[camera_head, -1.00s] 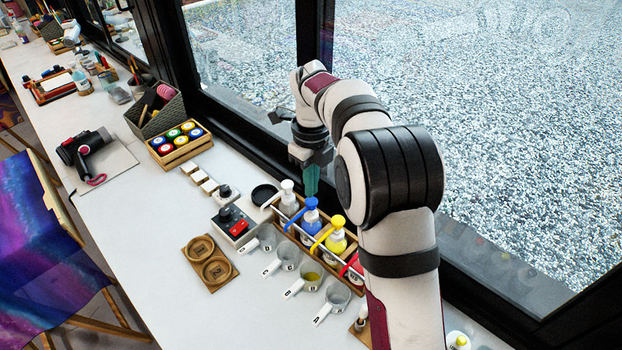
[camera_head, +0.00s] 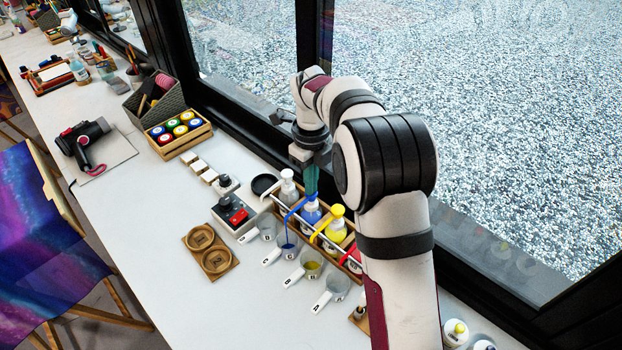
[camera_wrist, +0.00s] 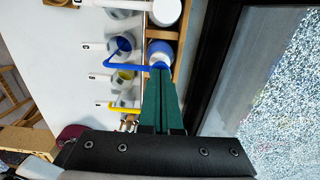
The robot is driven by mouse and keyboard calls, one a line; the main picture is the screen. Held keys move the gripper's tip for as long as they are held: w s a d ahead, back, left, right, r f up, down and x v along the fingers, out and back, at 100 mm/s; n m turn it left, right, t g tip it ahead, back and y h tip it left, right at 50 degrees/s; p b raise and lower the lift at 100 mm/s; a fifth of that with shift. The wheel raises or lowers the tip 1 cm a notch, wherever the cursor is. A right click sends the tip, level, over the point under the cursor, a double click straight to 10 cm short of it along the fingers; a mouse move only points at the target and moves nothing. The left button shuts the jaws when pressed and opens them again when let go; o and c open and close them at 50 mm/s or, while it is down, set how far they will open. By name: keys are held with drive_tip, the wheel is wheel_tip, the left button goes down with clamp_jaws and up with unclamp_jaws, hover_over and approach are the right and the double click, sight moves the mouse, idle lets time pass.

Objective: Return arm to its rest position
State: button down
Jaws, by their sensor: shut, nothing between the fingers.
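My gripper (camera_head: 311,192) is shut and empty, its teal fingers pointing down at the blue pump bottle (camera_head: 311,212) in the rack. The fingertips look to be at the top of its pump; I cannot tell whether they touch. In the wrist view the closed fingers (camera_wrist: 161,75) overlap the near edge of the blue pump top (camera_wrist: 159,52). The blue spout reaches over a measuring cup (camera_head: 287,248), which shows blue inside. My arm is stretched out over the right of the bench, and it hides part of the rack.
The wooden rack (camera_head: 292,228) also holds white, yellow (camera_head: 336,226) and red bottles. Several handled cups stand along its left side, one with yellow (camera_head: 312,264). A control box (camera_head: 234,216) and wooden tray (camera_head: 209,252) lie left. The window frame (camera_head: 250,138) runs close behind.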

drive_tip(key=shift+f, duration=0.25)
drive_tip(key=shift+r, duration=1.05)
drive_tip(key=shift+f, duration=1.05)
idle(0.3)
drive_tip(key=shift+r, duration=1.05)
drive_tip(key=shift+f, duration=0.1)
drive_tip(key=shift+f, duration=0.15)
